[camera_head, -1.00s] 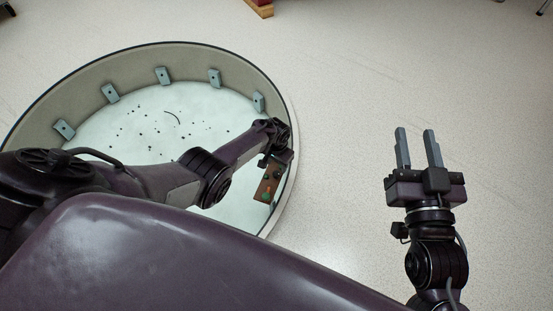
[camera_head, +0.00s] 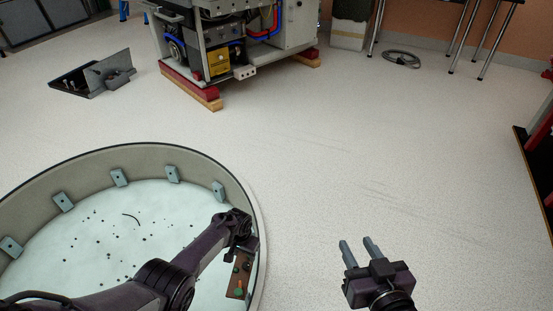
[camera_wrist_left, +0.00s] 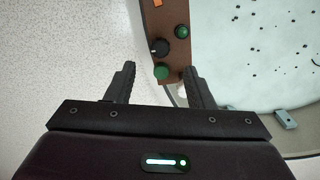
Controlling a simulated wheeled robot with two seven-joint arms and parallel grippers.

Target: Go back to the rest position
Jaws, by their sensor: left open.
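My left gripper (camera_wrist_left: 160,70) is open and empty in the left wrist view, its two dark fingers apart. A brown control panel (camera_wrist_left: 164,22) with a black knob (camera_wrist_left: 160,47) and green buttons (camera_wrist_left: 162,71) lies beyond the fingertips. I cannot tell whether the fingers touch it. In the head view my left arm reaches over the round basin, and its fingers are hard to make out beside the panel (camera_head: 236,288). My right gripper (camera_head: 357,242) is open and empty above bare floor at the lower right.
The round, pale basin (camera_head: 248,184) has grey blocks along its inner wall and dark specks on its bottom. A machine on wooden blocks (camera_head: 215,103) stands at the back. An angled dark bracket (camera_head: 107,75) lies at the back left. Floor right of the basin is clear.

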